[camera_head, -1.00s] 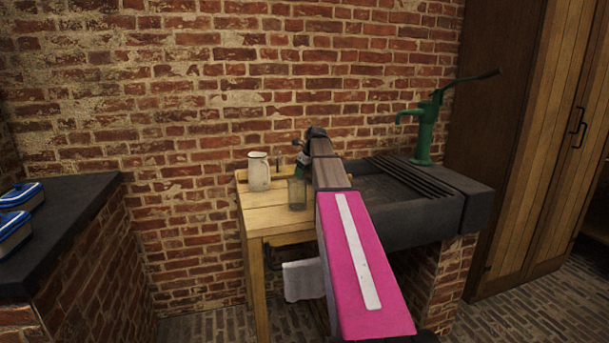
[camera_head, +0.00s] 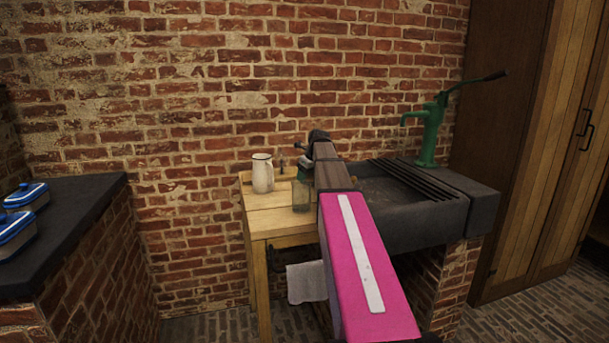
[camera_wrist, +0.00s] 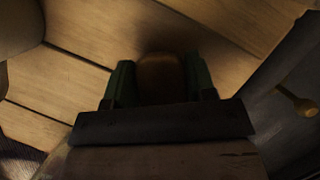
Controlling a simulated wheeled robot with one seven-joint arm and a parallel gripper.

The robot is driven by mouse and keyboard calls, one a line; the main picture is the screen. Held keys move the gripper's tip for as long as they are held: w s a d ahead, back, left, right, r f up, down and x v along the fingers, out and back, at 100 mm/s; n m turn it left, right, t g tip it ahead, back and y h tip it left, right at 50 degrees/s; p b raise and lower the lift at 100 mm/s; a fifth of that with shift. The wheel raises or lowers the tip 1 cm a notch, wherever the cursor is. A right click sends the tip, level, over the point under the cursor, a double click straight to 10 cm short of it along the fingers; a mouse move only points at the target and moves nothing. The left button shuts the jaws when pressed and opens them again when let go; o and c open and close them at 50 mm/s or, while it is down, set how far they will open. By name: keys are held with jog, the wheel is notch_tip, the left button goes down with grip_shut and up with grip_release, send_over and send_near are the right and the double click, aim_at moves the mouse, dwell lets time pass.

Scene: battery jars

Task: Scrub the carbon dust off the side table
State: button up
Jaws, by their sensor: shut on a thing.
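The side table (camera_head: 270,222) is a pale wooden plank table against the brick wall. Its planks also fill much of the wrist view (camera_wrist: 60,85). My gripper (camera_wrist: 160,68) is over the tabletop, with green fingers on both sides of a rounded brown thing (camera_wrist: 160,82), and is shut on it. The thing looks like a wooden block or handle; its underside is hidden, so I cannot tell whether it touches the planks. In the head view my arm mostly hides the gripper and the table's right part. Carbon dust cannot be made out; a dark shadow lies around the gripper.
A white jug (camera_head: 262,175) and a glass jar (camera_head: 301,196) stand on the table, the jar close to my arm. A dark stone sink (camera_head: 400,232) with a green pump (camera_head: 428,137) adjoins on the right. A white cloth (camera_head: 307,282) hangs below. The table's front left is clear.

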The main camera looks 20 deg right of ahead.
aim_at(309, 179)
jog(key=shift+s+f, duration=0.2)
jog(key=shift+s, duration=1.95)
jog(key=shift+a, duration=0.95)
jog(key=shift+w+r, duration=0.2)
jog(key=shift+w, duration=1.75)
jog(key=shift+w+f, duration=0.1)
jog(key=shift+w, duration=1.7)
jog(key=shift+r, duration=3)
